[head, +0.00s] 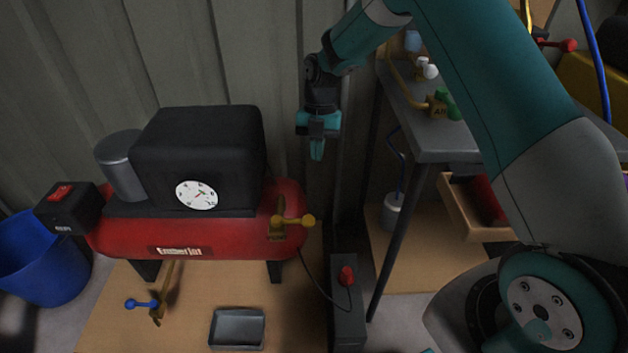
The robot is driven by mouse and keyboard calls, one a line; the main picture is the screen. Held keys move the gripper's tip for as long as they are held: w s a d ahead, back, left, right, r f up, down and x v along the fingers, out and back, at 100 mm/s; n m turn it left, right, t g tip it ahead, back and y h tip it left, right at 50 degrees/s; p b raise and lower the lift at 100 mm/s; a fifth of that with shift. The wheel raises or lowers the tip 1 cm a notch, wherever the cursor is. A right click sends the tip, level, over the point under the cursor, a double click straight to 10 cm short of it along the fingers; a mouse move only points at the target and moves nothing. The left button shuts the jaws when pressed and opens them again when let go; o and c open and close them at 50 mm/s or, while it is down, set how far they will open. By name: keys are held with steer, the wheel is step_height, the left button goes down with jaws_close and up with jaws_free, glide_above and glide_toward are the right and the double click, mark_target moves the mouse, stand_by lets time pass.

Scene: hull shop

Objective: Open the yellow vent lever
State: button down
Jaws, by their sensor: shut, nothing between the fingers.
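The yellow vent lever (295,221) sits on a brass fitting at the right end of the red compressor tank (190,240). It lies roughly level, with a round knob at its right end. My gripper (317,152) hangs pointing down, above and slightly right of the lever in the picture, apart from it. Its teal fingers are closed together with nothing between them. The lever is in full view, not covered by my arm.
A blue lever (141,304) is at lower left, near a grey tray (237,329). A grey post with a red knob (347,277) stands right of the tank. A workbench (440,145) is at right, with a blue bucket (42,265) at far left.

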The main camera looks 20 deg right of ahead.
mark_target(296, 221)
steer(key=s+a+f+b, duration=0.1)
steer(key=s+a+f, duration=0.1)
steer(key=f, duration=0.3)
steer(key=s+a+f, duration=0.1)
steer(key=s+f, duration=0.2)
steer(key=f, duration=0.1)
steer(key=shift+s+a+f+b, duration=0.3)
steer(key=shift+a+f+b, duration=0.05)
steer(key=shift+b, duration=0.05)
steer(key=shift+s, duration=0.15)
steer(key=shift+s+m, duration=0.2)
steer(key=shift+m, duration=0.2)
steer(key=shift+s+m+p, duration=0.4)
steer(key=shift+m+p, duration=0.05)
steer(key=shift+m, duration=0.05)
